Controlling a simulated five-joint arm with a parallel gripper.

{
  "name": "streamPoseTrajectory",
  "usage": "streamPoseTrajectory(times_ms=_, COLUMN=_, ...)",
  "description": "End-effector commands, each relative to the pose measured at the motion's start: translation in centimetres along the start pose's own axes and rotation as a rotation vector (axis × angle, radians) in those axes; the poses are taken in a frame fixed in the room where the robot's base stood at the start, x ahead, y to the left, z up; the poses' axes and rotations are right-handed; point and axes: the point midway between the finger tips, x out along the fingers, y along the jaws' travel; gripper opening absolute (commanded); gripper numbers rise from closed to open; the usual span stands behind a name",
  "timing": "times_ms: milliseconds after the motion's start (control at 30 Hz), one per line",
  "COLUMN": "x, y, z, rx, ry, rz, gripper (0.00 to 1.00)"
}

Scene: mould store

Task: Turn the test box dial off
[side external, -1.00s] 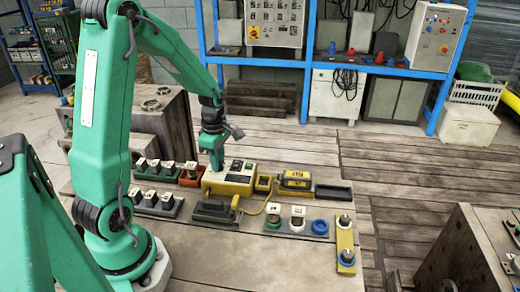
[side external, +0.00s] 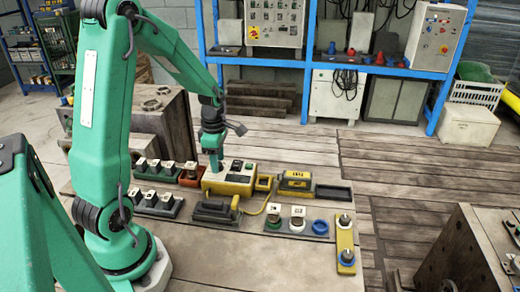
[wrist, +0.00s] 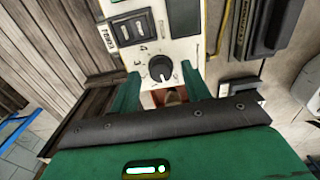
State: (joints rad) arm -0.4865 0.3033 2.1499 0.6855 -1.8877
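The test box (side external: 238,177) is yellow with a pale top panel and stands on the bench in the side view. In the wrist view its white panel (wrist: 187,48) carries a round black dial (wrist: 160,68) with a pale pointer mark, below a black rocker switch (wrist: 134,27). My gripper (side external: 213,168) points down at the left end of the box. In the wrist view my gripper (wrist: 160,90) has its two green fingers apart, one on each side near the dial. Whether they touch it is unclear.
A black-and-yellow tool (side external: 215,209) lies in front of the box, with a yellow cable near it. A yellow meter (side external: 295,180) stands to the right. Racks of small blocks (side external: 158,203) stand at left. The front bench surface (side external: 235,255) is clear.

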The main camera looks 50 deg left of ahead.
Motion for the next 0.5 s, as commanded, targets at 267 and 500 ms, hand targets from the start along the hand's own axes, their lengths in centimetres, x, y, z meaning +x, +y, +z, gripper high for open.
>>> streamPoseTrajectory(times_ms=267, x=0.1, y=-0.1, z=0.0, rx=0.002, ry=0.001, rz=-0.002, gripper=0.47)
streamPoseTrajectory(times_ms=500, x=-0.9, y=0.0, z=0.1, rx=0.003, ry=0.000, rz=0.000, gripper=0.47)
